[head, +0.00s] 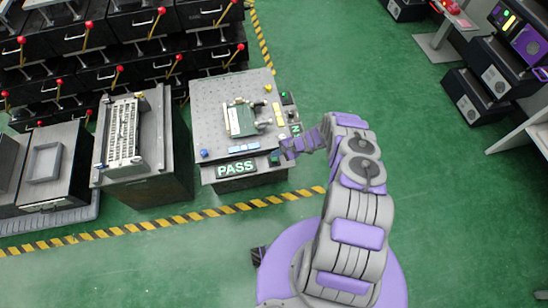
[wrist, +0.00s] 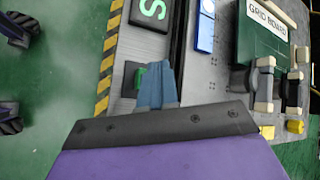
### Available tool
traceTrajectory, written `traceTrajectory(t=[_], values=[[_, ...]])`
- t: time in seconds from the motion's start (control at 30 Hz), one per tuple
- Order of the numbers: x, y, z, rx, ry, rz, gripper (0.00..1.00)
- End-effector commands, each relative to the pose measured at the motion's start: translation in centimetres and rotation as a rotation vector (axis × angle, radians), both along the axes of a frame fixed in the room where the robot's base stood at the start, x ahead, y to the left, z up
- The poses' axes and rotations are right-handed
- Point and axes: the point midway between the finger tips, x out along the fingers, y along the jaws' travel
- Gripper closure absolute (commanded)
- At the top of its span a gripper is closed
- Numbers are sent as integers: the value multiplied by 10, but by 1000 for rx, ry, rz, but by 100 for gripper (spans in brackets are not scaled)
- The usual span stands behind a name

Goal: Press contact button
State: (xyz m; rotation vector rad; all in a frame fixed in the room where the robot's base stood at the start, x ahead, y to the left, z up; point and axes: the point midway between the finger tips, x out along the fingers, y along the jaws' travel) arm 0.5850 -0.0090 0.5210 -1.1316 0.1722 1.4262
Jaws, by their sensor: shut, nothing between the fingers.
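A green button (wrist: 139,78) on a dark square base shows in the wrist view, partly hidden behind my fingers. It also shows in the head view (head: 274,158) at the front right corner of a grey test station (head: 210,90), just left of my fingertips. I cannot read a label on it. My gripper (wrist: 157,70) is shut and empty, its blue-grey fingers at the button's right edge in the wrist view. Whether they touch it cannot be told. In the head view my gripper (head: 287,150) reaches the station's front right corner.
The station carries a lit PASS sign (head: 236,168), a green grid board (head: 241,120) in a clamp, a blue knob (head: 204,153) and another green button (head: 286,97). A grey cabinet (head: 150,190) stands left. Racks with red-knobbed levers stand behind.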

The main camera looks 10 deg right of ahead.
Motion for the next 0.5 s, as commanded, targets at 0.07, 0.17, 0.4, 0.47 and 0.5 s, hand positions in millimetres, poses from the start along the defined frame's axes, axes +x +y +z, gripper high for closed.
traceTrajectory(t=[0.07,0.17,0.4,0.47,0.5], values=[[0,0,12,0,0,0,100],[0,0,22,0,0,0,100],[0,0,41,0,0,0,100],[0,0,42,0,0,0,100],[0,0,42,0,0,0,100]])
